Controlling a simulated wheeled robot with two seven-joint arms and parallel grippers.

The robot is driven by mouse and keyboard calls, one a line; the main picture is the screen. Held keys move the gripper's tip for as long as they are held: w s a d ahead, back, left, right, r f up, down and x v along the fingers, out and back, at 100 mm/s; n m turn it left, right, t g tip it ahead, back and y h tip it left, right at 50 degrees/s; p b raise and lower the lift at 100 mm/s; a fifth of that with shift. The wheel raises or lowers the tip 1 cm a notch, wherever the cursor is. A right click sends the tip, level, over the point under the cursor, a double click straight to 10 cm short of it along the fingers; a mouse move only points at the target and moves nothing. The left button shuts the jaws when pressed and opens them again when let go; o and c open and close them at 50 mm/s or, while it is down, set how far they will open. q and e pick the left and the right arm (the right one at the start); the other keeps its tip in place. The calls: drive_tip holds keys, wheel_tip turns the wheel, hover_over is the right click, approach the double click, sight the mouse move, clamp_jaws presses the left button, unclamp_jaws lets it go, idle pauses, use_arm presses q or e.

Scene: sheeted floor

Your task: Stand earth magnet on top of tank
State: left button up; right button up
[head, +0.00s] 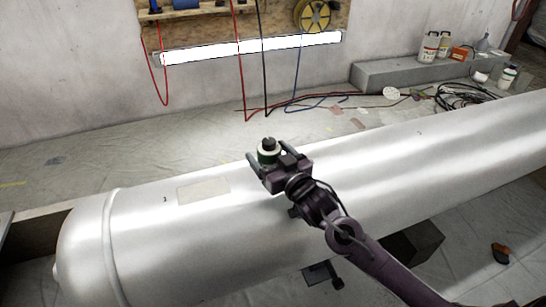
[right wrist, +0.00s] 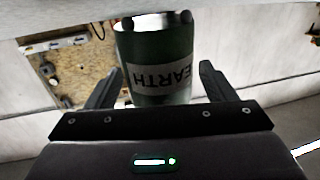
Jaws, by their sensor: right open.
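My right gripper (head: 266,154) is open around the magnet, with a visible gap on each side in the wrist view. Its arm comes in from the lower right. My left gripper is not in view.
A blank plate (head: 203,190) is on the tank left of the magnet. Behind stand a lit tube (head: 250,48), hanging cables and a grey ledge (head: 390,75) with bottles. Coiled cables (head: 465,97) lie on the sheeted floor. A small dark and orange object (head: 501,254) lies at front right.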

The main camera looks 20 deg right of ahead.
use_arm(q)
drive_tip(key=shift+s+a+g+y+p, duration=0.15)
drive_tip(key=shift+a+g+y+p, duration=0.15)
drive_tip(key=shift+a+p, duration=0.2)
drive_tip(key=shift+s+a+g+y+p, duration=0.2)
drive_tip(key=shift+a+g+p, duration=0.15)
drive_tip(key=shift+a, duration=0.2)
use_arm(e)
drive_tip(key=v, duration=1.2)
drive_tip(key=shift+r, duration=0.25)
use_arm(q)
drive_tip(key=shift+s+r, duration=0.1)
use_arm(e)
drive_tip(key=shift+f, duration=0.1)
